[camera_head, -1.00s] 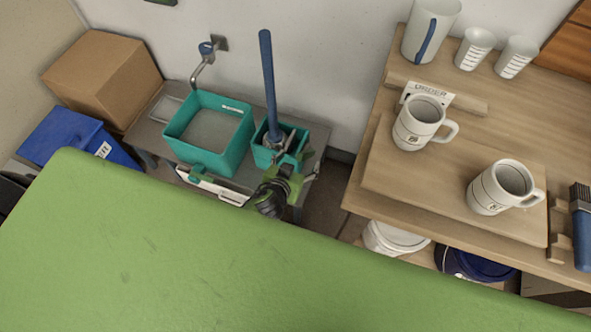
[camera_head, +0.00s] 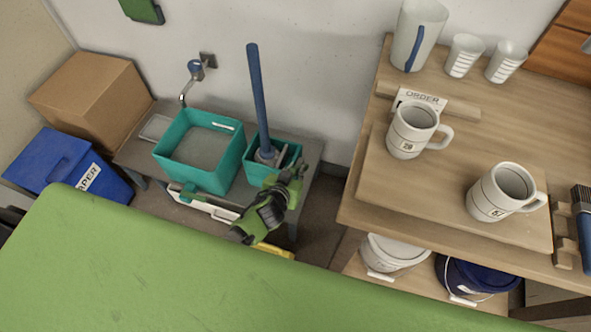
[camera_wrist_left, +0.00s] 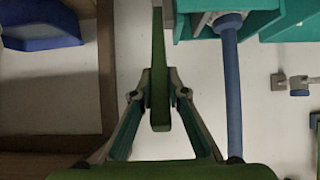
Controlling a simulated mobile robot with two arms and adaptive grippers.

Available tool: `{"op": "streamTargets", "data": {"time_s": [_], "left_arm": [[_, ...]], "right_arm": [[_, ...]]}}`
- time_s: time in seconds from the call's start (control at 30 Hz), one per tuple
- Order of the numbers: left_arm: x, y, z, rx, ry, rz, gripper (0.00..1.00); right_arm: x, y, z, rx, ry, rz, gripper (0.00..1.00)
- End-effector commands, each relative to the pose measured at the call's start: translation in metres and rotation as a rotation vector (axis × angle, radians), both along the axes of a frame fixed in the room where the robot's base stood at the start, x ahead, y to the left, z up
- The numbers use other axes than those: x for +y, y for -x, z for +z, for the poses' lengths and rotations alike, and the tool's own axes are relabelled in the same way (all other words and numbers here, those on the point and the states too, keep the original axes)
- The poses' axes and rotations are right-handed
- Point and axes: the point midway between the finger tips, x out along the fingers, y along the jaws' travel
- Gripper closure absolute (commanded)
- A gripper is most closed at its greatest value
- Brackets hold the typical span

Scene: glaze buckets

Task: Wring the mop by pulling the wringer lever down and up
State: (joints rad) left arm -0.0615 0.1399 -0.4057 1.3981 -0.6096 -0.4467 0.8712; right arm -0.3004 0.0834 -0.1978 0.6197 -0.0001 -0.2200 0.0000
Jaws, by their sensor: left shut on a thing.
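A mop with a blue handle (camera_head: 258,95) stands tilted with its lower end in a teal bucket (camera_head: 256,172) on the low grey bench. The blue handle also shows in the left wrist view (camera_wrist_left: 232,90), right of the fingers. My left gripper (camera_head: 290,180) is at the bucket's near right side. In the left wrist view its two fingers (camera_wrist_left: 160,92) are closed around a green lever (camera_wrist_left: 158,45), which runs up between them toward the bucket. In the head view the lever is mostly hidden by the gripper. My right gripper is not in view.
A larger teal basin (camera_head: 222,172) stands left of the bucket under a wall tap (camera_head: 196,70). A blue bin (camera_head: 62,165) and cardboard box (camera_head: 90,95) are at far left. A wooden table (camera_head: 365,190) with mugs is at right, lidded buckets (camera_head: 392,255) below.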

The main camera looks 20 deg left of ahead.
Motion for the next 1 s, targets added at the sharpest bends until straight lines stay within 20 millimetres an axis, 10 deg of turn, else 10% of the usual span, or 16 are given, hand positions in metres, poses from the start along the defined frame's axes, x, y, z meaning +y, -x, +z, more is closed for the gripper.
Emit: {"op": "streamTargets", "data": {"time_s": [1.0], "left_arm": [[0.000,0.020,-0.016,0.008,0.001,0.001,1.00]], "right_arm": [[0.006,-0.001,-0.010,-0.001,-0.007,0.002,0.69]]}}
